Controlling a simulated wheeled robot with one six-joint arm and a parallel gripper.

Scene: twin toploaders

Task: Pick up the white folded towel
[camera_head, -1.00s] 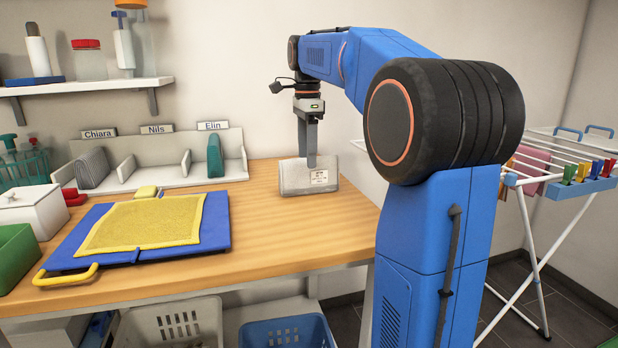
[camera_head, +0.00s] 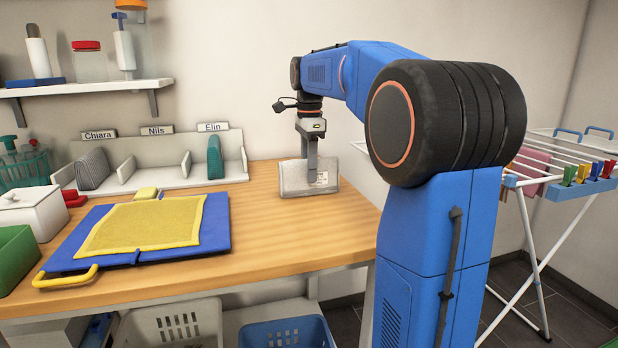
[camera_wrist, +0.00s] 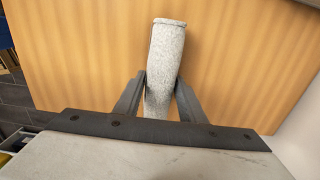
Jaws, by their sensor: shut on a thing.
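In the wrist view the towel (camera_wrist: 165,60) is a narrow upright fold between the two fingers of my gripper (camera_wrist: 161,92). The fingers are shut on it, one on each side. The towel's bottom appears to be at the table top. The far finger is hidden behind the towel in the head view.
A blue folding board (camera_head: 216,225) with a yellow cloth (camera_head: 145,222) lies to the left on the table (camera_head: 270,235). Behind it is a divider rack (camera_head: 172,172) labelled Chiara, Nils and Elin, with grey and green folded cloths. A drying rack (camera_head: 535,160) stands at the right.

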